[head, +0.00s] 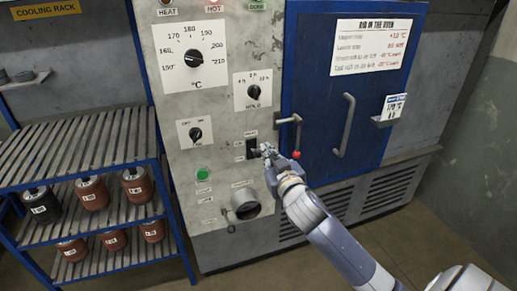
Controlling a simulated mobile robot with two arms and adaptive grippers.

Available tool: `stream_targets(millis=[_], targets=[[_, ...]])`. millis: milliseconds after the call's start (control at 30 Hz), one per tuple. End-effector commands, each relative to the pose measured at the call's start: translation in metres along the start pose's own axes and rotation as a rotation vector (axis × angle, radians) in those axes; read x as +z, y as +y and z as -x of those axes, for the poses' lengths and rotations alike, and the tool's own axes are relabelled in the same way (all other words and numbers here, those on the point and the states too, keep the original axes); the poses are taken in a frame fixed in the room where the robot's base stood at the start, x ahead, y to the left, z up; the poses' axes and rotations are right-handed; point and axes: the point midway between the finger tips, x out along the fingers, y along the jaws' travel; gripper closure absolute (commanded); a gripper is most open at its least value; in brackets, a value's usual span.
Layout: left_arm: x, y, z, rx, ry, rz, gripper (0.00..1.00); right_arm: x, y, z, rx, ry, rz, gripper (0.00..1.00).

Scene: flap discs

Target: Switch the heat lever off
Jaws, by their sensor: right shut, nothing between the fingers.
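A small black lever switch (252,148) sits on the grey control panel (225,120) of the oven, with small labels above and below it. It looks like the heat lever; the labels are too small to read, and its position is unclear. My right gripper (265,150) is shut and empty, right at the switch's right side. I cannot tell whether it touches the switch. My left gripper is not in view.
The blue oven door (340,110) has a grey handle (344,125). A metal latch (289,120) and a red knob (296,155) are close to my right gripper. A blue rack (85,145) stands left.

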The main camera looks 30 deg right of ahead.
Motion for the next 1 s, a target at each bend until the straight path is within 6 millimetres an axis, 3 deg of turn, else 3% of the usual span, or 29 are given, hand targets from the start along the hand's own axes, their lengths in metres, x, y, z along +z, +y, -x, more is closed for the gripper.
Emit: stream_targets(millis=[267,867,1000], targets=[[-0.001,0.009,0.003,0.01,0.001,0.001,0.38,-0.001,0.0,-0.01,0.0,0.0,0.0,1.0],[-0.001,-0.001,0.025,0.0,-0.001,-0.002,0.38,-0.002,0.0,-0.101,0.0,-0.001,0.0,1.0],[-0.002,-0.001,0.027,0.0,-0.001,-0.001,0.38,0.023,-0.001,-0.106,-0.002,-0.006,0.001,1.0]])
